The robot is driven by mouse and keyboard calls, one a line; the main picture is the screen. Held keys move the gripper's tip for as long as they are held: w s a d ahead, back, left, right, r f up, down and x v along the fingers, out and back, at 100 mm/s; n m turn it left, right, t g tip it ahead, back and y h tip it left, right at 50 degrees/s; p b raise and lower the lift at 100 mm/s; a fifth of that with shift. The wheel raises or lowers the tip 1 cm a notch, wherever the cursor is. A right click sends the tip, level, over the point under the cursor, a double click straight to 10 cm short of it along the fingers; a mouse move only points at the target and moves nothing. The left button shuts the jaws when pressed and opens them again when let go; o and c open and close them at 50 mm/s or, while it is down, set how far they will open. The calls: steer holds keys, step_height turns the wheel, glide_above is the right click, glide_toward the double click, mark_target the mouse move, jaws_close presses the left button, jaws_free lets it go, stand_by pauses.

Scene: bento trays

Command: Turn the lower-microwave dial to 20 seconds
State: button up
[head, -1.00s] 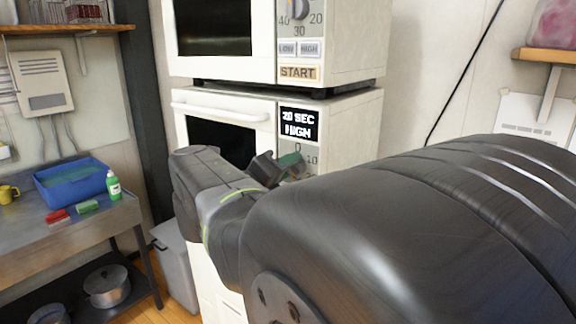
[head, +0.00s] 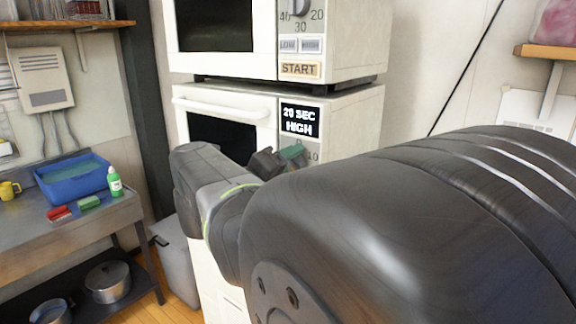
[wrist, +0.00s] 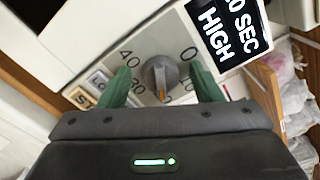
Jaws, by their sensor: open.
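The lower microwave (head: 225,104) stands under another microwave. Its display (head: 301,121) reads "20 SEC HIGH"; the display also shows in the wrist view (wrist: 228,28). The lower dial (wrist: 160,76) is a grey knob with an orange mark, with 0 and 40 visible around it; other numbers are partly hidden. My gripper (wrist: 162,86) is open, its two green fingers on either side of the dial, with a gap to the knob on each side. In the head view my gripper (head: 290,153) is in front of the panel below the display, and my arm hides the dial.
The upper microwave (head: 335,45) sits directly above, with its own dial and START button. A metal table (head: 110,218) at left holds a blue basin (head: 72,180), a green bottle (head: 114,184) and sponges. A shelf (head: 548,53) is on the right wall.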

steer(key=shift+a, duration=0.1)
steer(key=b+v, duration=0.4)
steer(key=v, duration=0.9)
steer(key=shift+s, duration=0.35)
steer(key=shift+w+a, duration=0.1)
steer(key=p+x, duration=0.3)
steer(key=x, duration=1)
steer(key=shift+p, duration=0.4)
